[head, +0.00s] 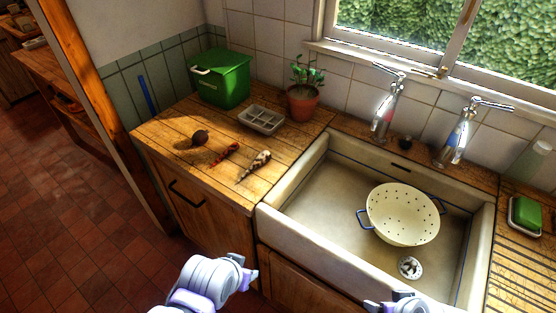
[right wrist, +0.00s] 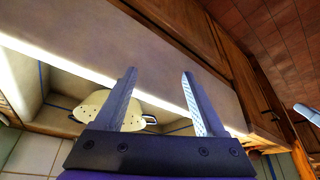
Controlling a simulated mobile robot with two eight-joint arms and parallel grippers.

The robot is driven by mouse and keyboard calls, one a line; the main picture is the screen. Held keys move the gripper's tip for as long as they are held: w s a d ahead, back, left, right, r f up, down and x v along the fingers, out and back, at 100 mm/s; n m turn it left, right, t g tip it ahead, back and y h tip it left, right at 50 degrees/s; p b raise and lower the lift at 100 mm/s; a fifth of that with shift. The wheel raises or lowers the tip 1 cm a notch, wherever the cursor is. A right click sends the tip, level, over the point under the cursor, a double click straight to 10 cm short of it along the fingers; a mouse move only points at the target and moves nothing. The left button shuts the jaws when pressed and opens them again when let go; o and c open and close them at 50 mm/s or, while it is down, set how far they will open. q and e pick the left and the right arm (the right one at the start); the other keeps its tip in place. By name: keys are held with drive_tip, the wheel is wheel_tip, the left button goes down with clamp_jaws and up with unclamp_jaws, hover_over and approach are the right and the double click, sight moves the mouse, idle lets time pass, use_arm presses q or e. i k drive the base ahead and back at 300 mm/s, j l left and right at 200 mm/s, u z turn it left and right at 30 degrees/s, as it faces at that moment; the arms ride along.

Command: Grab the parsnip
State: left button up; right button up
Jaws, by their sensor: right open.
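The parsnip (head: 255,164) appears to be the pale, tapered root with dark soil patches. It lies on the wooden counter left of the sink, near the front right part of that counter. My left gripper (head: 252,276) is in front of the cupboards, well below and apart from the parsnip; its finger opening is not clear. My right gripper (right wrist: 159,75) is open and empty in the right wrist view, with the sink front beyond its fingers. In the head view my right arm shows only at the bottom edge. The parsnip is not identifiable in the right wrist view.
A reddish root (head: 226,153) and dark round vegetable (head: 200,137) lie left of the parsnip. A grey divided tray (head: 261,121), potted plant (head: 303,101) and green bin (head: 220,78) stand behind. The sink (head: 335,180) holds a cream colander (head: 402,214).

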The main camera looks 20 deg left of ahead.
sight(263, 158)
drive_tip(key=j, duration=1.5)
drive_tip(key=k+u, duration=0.05)
